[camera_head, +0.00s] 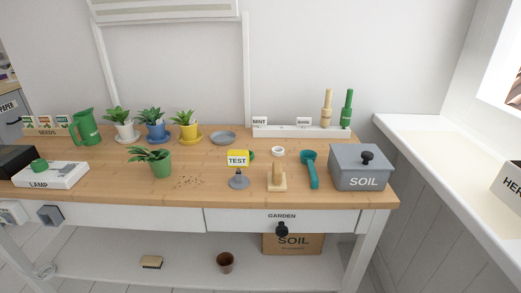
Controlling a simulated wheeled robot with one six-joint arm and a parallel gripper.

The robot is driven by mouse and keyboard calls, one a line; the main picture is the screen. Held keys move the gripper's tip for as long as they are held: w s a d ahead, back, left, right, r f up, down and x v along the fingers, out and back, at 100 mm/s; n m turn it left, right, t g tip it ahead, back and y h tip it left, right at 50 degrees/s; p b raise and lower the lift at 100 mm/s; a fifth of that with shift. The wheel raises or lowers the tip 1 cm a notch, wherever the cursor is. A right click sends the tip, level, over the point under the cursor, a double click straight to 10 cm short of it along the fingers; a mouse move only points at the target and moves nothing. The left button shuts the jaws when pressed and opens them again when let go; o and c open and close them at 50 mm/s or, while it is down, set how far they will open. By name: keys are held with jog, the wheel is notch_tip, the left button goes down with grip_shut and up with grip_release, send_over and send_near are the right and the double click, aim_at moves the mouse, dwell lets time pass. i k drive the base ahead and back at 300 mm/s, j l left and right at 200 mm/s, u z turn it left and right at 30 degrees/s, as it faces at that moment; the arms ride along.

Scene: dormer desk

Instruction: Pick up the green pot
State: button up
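My gripper is not in this view.
White, blue (156,130) and yellow pots on saucers stand behind, with a green watering can (86,128) to their left. Soil crumbs (190,181) lie just right of the green pot. A yellow TEST sign (238,158) and grey SOIL box (360,168) stand further right.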

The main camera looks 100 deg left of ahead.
aim_at(158, 161)
jog(key=u, duration=3.75)
